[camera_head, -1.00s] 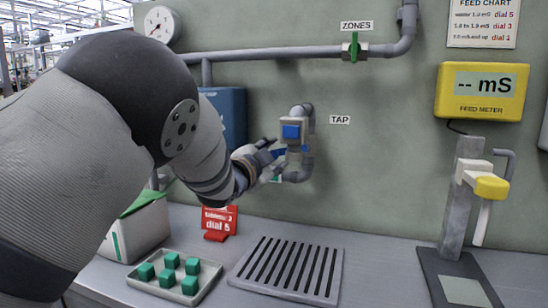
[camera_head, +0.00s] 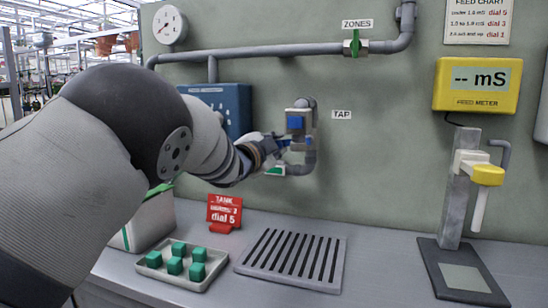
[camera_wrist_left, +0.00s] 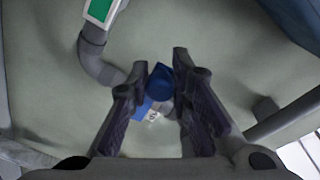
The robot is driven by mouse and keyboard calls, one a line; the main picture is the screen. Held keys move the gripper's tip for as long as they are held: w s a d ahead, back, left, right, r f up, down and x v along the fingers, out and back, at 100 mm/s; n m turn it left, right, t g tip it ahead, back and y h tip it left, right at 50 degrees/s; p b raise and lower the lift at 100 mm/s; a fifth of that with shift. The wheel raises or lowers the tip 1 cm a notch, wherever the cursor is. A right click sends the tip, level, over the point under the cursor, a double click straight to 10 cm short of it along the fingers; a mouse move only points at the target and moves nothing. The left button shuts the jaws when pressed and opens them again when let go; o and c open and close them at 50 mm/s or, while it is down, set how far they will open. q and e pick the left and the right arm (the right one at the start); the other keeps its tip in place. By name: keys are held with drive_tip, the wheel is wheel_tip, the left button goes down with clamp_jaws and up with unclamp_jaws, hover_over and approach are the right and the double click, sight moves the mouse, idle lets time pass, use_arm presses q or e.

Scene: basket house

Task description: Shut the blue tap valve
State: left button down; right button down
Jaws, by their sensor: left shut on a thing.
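The tap with its blue valve (camera_head: 296,122) is on a grey pipe on the wall, left of the TAP label. My left gripper (camera_head: 281,145) is at the tap, just below and left of the blue block. In the left wrist view the fingers of my left gripper (camera_wrist_left: 168,76) are closed around a blue part of the valve (camera_wrist_left: 159,84). More blue shows beside the left finger. The fingers hide part of the valve, so its exact angle is hard to read. My right gripper is in neither view.
A green ZONES valve (camera_head: 355,44) is on the pipe above. A blue box (camera_head: 220,105) is behind my forearm. Below are a tray (camera_head: 207,283) of green cubes, a red sign (camera_head: 224,213) and a slotted grate (camera_head: 262,276). A yellow feed meter (camera_head: 478,86) hangs at right.

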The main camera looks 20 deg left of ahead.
use_arm(q)
drive_tip(key=shift+s+d+r+m, duration=0.15)
drive_tip(key=shift+s+r+m, duration=0.1)
drive_tip(key=shift+r+m, duration=0.45)
drive_tip(key=shift+w+r, duration=0.1)
drive_tip(key=shift+r, duration=0.05)
drive_tip(key=c, duration=1.4)
unclamp_jaws()
drive_tip(key=shift+c, duration=0.2)
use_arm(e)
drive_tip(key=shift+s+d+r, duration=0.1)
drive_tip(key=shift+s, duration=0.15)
use_arm(q)
drive_tip(key=shift+s, duration=0.2)
drive_tip(key=s+a, duration=0.1)
drive_tip(key=s, duration=1)
drive_tip(key=shift+s+a, duration=0.3)
drive_tip(key=shift+r, duration=0.1)
